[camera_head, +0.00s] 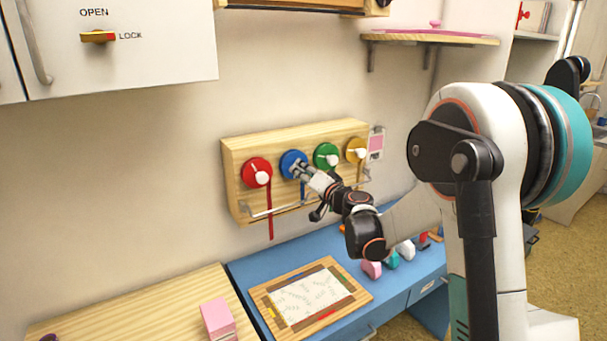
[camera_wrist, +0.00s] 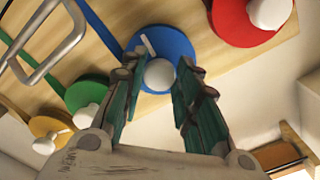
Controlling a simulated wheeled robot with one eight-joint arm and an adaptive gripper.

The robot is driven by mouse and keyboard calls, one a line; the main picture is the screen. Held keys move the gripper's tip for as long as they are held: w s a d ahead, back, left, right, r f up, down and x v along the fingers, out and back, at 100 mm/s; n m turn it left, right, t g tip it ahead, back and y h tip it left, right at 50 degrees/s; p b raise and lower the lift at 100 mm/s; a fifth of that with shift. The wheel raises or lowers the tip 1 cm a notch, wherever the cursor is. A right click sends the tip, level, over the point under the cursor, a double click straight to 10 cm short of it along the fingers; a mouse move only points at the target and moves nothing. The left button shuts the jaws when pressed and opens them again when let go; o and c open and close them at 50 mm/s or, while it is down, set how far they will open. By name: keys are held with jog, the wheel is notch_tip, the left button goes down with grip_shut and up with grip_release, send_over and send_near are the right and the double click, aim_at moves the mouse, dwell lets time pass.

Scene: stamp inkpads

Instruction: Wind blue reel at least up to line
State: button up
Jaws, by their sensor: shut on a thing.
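The blue reel (camera_head: 288,159) is the second from the left on a wooden wall board (camera_head: 235,180). It also shows in the wrist view (camera_wrist: 178,43), with a short white mark on its face and a white knob (camera_wrist: 159,74). My gripper (camera_head: 300,170) reaches the blue reel from the right. In the wrist view my gripper's fingers (camera_wrist: 161,75) stand on both sides of the knob and are shut on it. A blue strap (camera_wrist: 97,22) runs from the reel. In the head view the strap (camera_head: 303,190) hangs below my gripper, and its lower end is unclear.
A red reel (camera_head: 252,165) with a long red strap is left of the blue one. Green (camera_head: 321,150) and yellow (camera_head: 351,145) reels are to its right. A metal rail (camera_head: 285,208) crosses in front of the board's lower part. A blue desk (camera_head: 340,240) lies below.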

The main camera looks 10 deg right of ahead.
jog(key=shift+f+n, duration=0.1)
jog(key=shift+n, duration=0.3)
jog(key=o, duration=1.1)
jog(key=shift+c, duration=0.2)
jog(key=shift+s, duration=0.15)
jog(key=v, duration=1.1)
jog(key=shift+s, duration=0.35)
jog(key=shift+d, duration=0.15)
